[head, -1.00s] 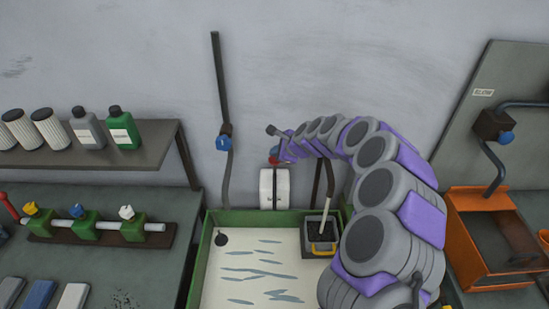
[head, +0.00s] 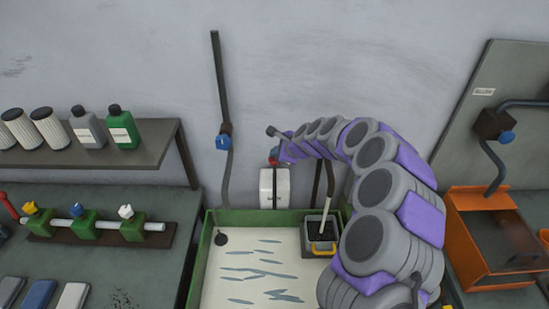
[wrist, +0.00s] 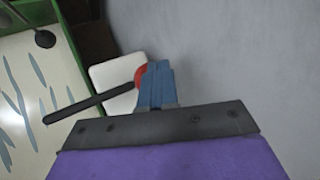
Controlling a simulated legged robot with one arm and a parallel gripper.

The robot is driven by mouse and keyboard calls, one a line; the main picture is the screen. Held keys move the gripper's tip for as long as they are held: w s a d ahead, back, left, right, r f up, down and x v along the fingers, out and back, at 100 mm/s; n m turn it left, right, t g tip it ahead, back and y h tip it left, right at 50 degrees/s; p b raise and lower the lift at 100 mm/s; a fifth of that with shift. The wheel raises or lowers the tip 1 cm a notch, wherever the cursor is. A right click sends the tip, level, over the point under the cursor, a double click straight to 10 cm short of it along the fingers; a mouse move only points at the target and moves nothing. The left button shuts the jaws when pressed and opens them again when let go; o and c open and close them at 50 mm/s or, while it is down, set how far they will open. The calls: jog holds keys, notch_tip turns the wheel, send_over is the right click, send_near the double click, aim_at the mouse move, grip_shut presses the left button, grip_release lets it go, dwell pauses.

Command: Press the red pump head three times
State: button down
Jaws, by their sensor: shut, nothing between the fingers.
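The red pump head (head: 274,153) sits on top of a white dispenser (head: 274,188) against the wall, behind the green-rimmed tray. A dark spout runs down from it over the dispenser's front. In the wrist view the red pump head (wrist: 141,76) shows beside the blue fingers, partly covered by them, with the white dispenser (wrist: 112,78) beneath and the dark spout (wrist: 92,103) reaching left. My gripper (wrist: 157,68) is shut and empty, its tips over or against the pump head; whether they touch cannot be told. In the head view my gripper (head: 279,155) is small and partly hidden.
A green tray (head: 203,250) with a pale, streaked floor lies in front of the dispenser. It holds a small dark box (head: 320,248) with a yellow handle. A shelf (head: 150,150) with bottles is at left, an orange bin (head: 470,260) at right.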

jog(key=shift+f+b, duration=0.4)
jog(key=shift+f, duration=0.45)
dwell(0.7)
jog(key=shift+r, duration=0.1)
jog(key=shift+r+p, duration=1.5)
jog(key=shift+p, duration=0.1)
jog(key=shift+r, duration=0.1)
notch_tip(320, 180, up, 5)
jog(key=p, duration=0.4)
dwell(0.3)
